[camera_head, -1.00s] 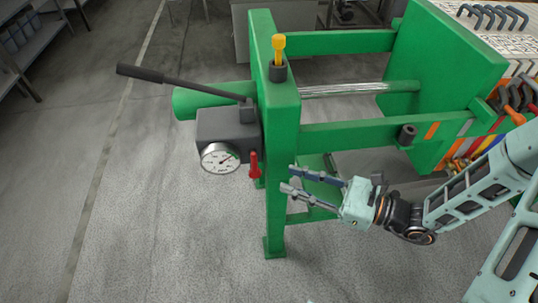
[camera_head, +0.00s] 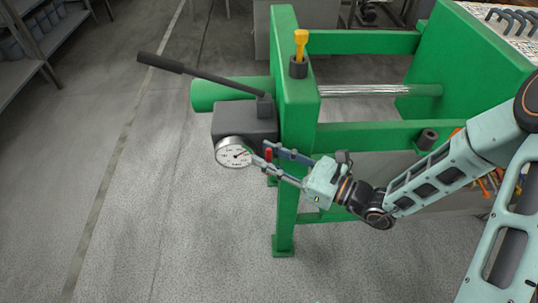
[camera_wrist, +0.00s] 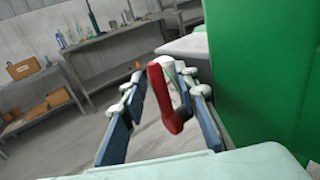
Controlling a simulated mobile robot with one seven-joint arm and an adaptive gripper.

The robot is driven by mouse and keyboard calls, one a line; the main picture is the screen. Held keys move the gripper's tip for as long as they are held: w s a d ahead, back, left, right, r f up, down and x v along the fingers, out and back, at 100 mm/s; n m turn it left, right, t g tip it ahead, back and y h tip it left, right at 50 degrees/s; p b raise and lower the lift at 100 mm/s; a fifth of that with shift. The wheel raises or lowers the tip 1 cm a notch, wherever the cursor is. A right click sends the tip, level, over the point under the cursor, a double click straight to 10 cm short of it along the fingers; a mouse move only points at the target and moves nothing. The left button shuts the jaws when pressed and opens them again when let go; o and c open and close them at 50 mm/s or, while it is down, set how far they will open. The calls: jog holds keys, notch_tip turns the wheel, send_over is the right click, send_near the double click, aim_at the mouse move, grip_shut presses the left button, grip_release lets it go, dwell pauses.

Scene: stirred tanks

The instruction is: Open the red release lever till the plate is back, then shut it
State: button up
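The red release lever (camera_head: 268,154) is on the dark pump block (camera_head: 243,121), beside the gauge. In the wrist view the red lever (camera_wrist: 170,98) stands between my two blue-padded fingers. My gripper (camera_head: 262,153) is open around it; gaps show on both sides in the wrist view, where my gripper (camera_wrist: 163,78) also appears. The green plate (camera_head: 470,75) is at the right, apart from the green end frame (camera_head: 290,205), with a bright steel rod (camera_head: 365,90) stretching between them.
A round white gauge (camera_head: 233,153) sits just left of my fingertips. A long black pump handle (camera_head: 200,75) slopes above it. A yellow-topped valve (camera_head: 300,45) tops the frame. A green wall (camera_wrist: 255,75) is close on the right in the wrist view. Floor at left is clear.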

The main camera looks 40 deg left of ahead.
jog(key=shift+c, duration=0.2)
grip_shut()
dwell(0.3)
